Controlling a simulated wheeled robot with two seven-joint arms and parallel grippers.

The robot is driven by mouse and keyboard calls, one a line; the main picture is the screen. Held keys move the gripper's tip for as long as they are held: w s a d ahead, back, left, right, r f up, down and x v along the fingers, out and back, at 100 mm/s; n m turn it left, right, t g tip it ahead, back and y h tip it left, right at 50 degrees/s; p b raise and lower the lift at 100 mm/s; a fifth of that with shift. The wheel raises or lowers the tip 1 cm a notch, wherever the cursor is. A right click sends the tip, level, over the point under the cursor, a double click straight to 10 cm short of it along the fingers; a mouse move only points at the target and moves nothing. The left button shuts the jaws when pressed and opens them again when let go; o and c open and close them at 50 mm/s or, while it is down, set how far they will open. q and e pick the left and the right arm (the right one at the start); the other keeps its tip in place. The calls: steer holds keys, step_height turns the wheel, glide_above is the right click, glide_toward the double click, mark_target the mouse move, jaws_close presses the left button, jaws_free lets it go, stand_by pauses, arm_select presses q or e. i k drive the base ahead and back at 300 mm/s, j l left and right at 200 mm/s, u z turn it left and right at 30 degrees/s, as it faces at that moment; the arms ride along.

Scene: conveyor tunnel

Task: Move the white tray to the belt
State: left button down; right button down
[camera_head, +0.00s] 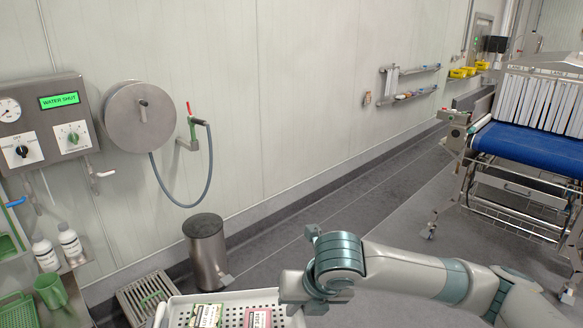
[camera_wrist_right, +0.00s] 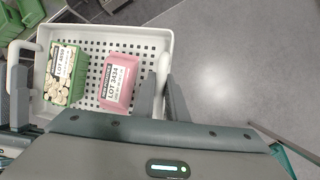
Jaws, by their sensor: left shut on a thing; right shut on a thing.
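The white tray (camera_head: 238,297) is at the bottom of the head view, cut off by the frame edge; the right wrist view (camera_wrist_right: 118,38) shows its perforated floor. It carries a green box (camera_wrist_right: 66,75) of pale round pieces and a pink box (camera_wrist_right: 118,80), both labelled. My right gripper (camera_wrist_right: 163,84) is shut on the tray's right handle; it also shows in the head view (camera_head: 300,288). My left gripper (camera_wrist_right: 19,98) shows partly at the left edge of the wrist view, at the tray's other handle. The blue belt (camera_head: 535,146) is at the far right, well away from the tray.
A steel bin (camera_head: 206,250) and a floor drain grate (camera_head: 150,294) lie beyond the tray. A hose reel (camera_head: 140,115) and control panel (camera_head: 45,118) are on the wall. A shelf with bottles (camera_head: 70,243) stands left. The floor toward the belt looks clear.

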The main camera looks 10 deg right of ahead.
mark_target(537, 140)
steer(key=i+z, duration=1.4)
steer(key=z, duration=0.15)
steer(key=i+l+z, duration=0.1)
steer(key=i+z, duration=0.3)
steer(key=i, duration=0.35)
steer(key=i+j+z, duration=0.15)
steer(key=i+z, duration=0.3)
steer(key=i, duration=0.25)
steer(key=i+l+z, duration=0.1)
steer(key=i+z, duration=0.4)
steer(key=i+j+z, duration=0.15)
steer(key=i+z, duration=0.35)
steer(key=i+u, duration=0.1)
steer(key=u, duration=1.05)
